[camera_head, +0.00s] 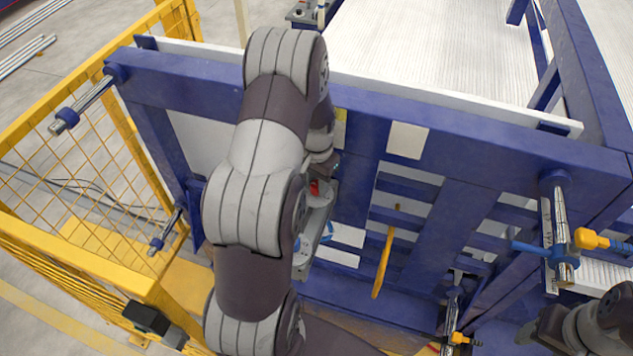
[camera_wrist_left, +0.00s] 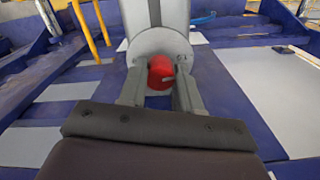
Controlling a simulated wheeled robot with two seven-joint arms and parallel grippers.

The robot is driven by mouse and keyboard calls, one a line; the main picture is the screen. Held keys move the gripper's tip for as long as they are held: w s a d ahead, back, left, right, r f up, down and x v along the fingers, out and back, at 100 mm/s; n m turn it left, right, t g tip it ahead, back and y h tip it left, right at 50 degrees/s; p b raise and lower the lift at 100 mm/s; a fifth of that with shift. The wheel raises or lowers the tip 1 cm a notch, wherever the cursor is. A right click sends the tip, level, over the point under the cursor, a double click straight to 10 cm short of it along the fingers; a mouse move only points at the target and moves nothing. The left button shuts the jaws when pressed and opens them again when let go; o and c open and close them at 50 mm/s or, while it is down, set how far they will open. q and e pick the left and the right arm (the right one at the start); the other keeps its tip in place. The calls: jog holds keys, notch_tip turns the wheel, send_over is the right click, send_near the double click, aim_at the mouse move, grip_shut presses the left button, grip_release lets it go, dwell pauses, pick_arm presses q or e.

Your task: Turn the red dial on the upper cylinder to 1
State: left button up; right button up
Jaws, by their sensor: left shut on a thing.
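The red dial (camera_wrist_left: 161,72) sits on the end of a grey-white cylinder (camera_wrist_left: 145,42) in the left wrist view. The two fingers of my left gripper (camera_wrist_left: 160,88) stand on either side of the dial and are shut on it. In the head view only a small red bit of the dial (camera_head: 314,187) shows beside the cylinder's pale body (camera_head: 318,220). My left arm hides much of that area, with the left gripper (camera_head: 322,172) partly covered. I cannot read any number on the dial.
A blue frame (camera_head: 450,120) with pale panels stands behind the cylinder. A yellow mesh fence (camera_head: 70,180) runs along the left. Metal rods with a yellow-ended handle (camera_head: 590,240) stick out at the right.

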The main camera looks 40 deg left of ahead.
aim_at(317, 183)
pick_arm(q)
jog(key=shift+w+r, duration=0.15)
dwell(0.4)
jog(key=o, duration=1.1)
jog(key=shift+c, duration=0.2)
notch_tip(317, 183, up, 8)
jog(key=b, duration=0.3)
notch_tip(317, 183, up, 5)
jog(key=shift+f, duration=0.2)
